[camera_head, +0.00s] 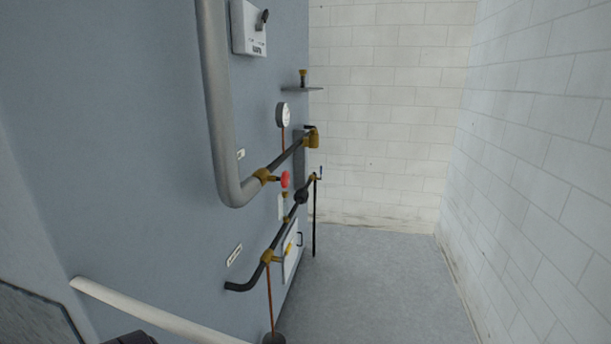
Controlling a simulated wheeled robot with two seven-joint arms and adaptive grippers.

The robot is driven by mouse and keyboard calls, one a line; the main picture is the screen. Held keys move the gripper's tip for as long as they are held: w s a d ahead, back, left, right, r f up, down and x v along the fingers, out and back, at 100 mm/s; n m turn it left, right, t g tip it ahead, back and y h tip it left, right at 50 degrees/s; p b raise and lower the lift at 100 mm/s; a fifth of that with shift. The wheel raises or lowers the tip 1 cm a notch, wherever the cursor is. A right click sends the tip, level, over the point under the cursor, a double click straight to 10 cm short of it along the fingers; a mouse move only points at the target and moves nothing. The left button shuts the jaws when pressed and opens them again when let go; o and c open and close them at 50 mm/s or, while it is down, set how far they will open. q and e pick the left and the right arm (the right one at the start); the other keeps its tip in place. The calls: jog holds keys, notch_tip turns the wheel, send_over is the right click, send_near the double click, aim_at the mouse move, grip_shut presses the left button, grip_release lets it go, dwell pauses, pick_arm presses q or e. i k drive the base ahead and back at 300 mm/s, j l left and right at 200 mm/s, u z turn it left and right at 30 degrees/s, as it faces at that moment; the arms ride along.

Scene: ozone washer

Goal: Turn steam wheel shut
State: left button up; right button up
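A small red wheel (285,179) sits on a brass valve (264,176) at the side of the blue-grey machine. The valve joins the thick grey pipe (221,130) to a dark pipe that runs away to the back. The wheel is seen nearly edge-on, so how far it is turned cannot be told. No label on it can be read. Neither of my grippers can be made out in this view, and nothing touches the wheel.
A round gauge (283,115) is above the wheel. A lower dark pipe (278,240) with brass fittings runs below it. A white pipe (150,312) crosses the lower left. The grey floor (375,285) between machine and white brick wall (545,170) is clear.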

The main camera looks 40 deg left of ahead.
aim_at(284, 178)
jog(key=i+u, duration=0.15)
jog(key=i, duration=0.3)
jog(key=i+l+u, duration=0.15)
jog(key=i, duration=0.3)
jog(key=i+l+u, duration=0.1)
jog(key=i+u, duration=0.2)
jog(key=u, duration=0.15)
jog(key=i+l+u, duration=0.2)
jog(key=u, duration=0.25)
jog(key=i+l+u, duration=0.3)
jog(key=u, duration=0.15)
jog(key=i+l+u, duration=0.15)
jog(key=l+u, duration=0.3)
jog(key=i+l+u, duration=0.1)
jog(key=l+u, duration=1.25)
jog(key=l, duration=0.4)
